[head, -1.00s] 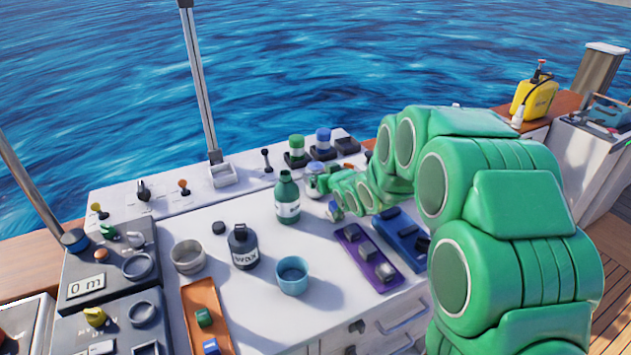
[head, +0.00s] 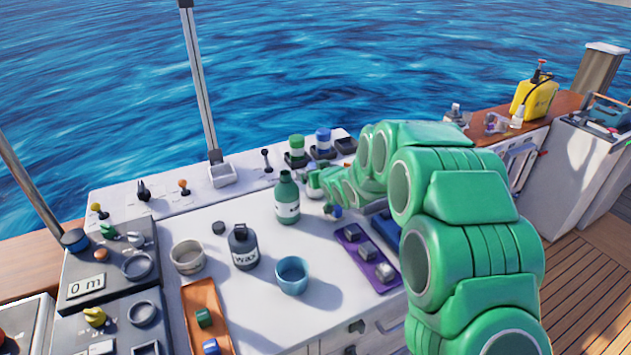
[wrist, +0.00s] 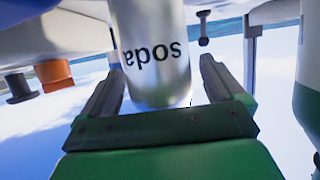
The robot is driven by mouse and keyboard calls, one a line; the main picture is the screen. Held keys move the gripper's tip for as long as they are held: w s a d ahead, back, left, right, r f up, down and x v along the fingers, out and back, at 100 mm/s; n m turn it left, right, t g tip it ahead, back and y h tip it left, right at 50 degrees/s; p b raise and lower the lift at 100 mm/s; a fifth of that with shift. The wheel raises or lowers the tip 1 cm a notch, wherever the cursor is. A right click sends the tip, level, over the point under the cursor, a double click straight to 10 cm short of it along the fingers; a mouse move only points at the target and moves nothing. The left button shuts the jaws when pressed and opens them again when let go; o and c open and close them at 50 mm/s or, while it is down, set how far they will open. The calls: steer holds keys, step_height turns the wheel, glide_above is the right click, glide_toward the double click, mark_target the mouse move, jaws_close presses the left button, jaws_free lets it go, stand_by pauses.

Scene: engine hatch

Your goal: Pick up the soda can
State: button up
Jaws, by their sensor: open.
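The soda can (wrist: 155,45) is silver with dark "soda" lettering, which appears upside down in the wrist view. It is between the two dark fingers of my gripper (wrist: 161,72), which is open with one finger on each side. A narrow gap shows beside the can; I cannot tell whether either finger touches it. The can's top and bottom are not both in view. In the head view my green arm reaches across the white counter to just right of the green bottle (head: 287,200), and the can is largely hidden there.
The green bottle stands close beside my gripper. A dark wax bottle (head: 243,250), a blue cup (head: 292,276) and a grey bowl (head: 187,257) stand nearer the front left. A purple tray (head: 366,258) lies below my arm. Capped jars (head: 297,148) stand behind.

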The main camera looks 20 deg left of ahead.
steer(key=c, duration=1.2)
steer(key=shift+c, duration=0.5)
steer(key=shift+r, duration=0.1)
